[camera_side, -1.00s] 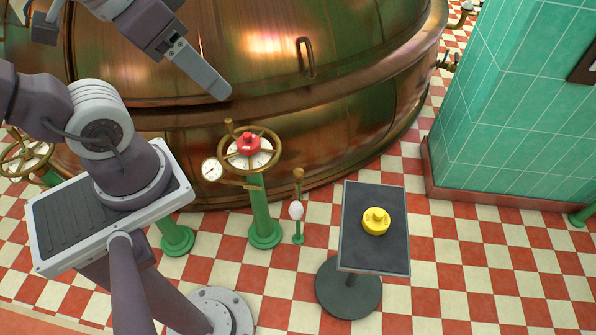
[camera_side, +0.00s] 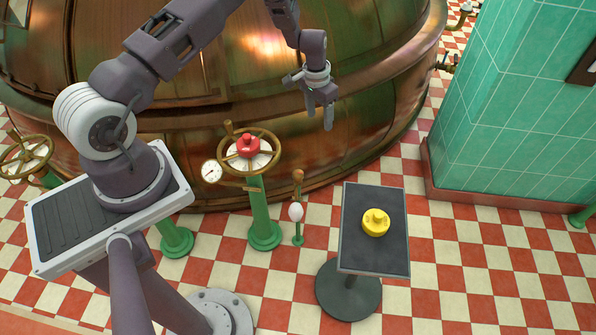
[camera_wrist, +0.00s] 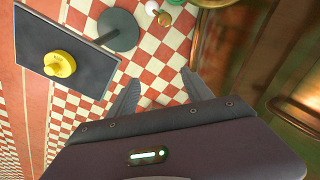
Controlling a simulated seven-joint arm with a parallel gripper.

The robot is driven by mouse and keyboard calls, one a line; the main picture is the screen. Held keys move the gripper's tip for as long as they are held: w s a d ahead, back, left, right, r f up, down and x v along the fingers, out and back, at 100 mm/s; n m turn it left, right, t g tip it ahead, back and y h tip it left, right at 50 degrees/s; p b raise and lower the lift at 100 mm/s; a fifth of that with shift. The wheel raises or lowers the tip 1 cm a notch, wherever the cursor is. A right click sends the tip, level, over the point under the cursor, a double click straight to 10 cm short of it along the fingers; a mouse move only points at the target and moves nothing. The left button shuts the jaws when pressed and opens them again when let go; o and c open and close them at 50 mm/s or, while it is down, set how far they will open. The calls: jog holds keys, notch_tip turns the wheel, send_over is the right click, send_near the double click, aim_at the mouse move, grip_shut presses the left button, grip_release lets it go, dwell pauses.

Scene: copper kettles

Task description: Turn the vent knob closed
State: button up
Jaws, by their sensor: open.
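A yellow knob (camera_side: 375,222) with a raised grip sits on a dark tilted panel (camera_side: 359,257) on a round-footed stand. In the wrist view the yellow knob (camera_wrist: 59,65) is at upper left with small lettering I cannot read. A red knob (camera_side: 247,146) sits at the hub of a brass handwheel (camera_side: 279,153) on a green post. No readable label shows which is the vent knob. My gripper (camera_side: 320,119) is open and empty, fingers pointing down, in front of the copper kettle. It is above and left of the yellow knob in the side view, apart from both knobs.
The copper kettle (camera_side: 385,95) curves close behind my gripper, with a handle on its side. A short green post with a white bulb (camera_side: 296,211) stands between handwheel and panel. A green tiled pillar (camera_side: 510,120) is at right. Checkered floor surrounds the panel.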

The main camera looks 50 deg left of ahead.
jog(key=g, duration=0.1)
send_over(298, 173)
notch_tip(298, 173, down, 18)
jog(key=shift+r, duration=0.15)
notch_tip(298, 173, down, 7)
jog(key=shift+r, duration=0.2)
jog(key=shift+m, duration=0.3)
grip_shut()
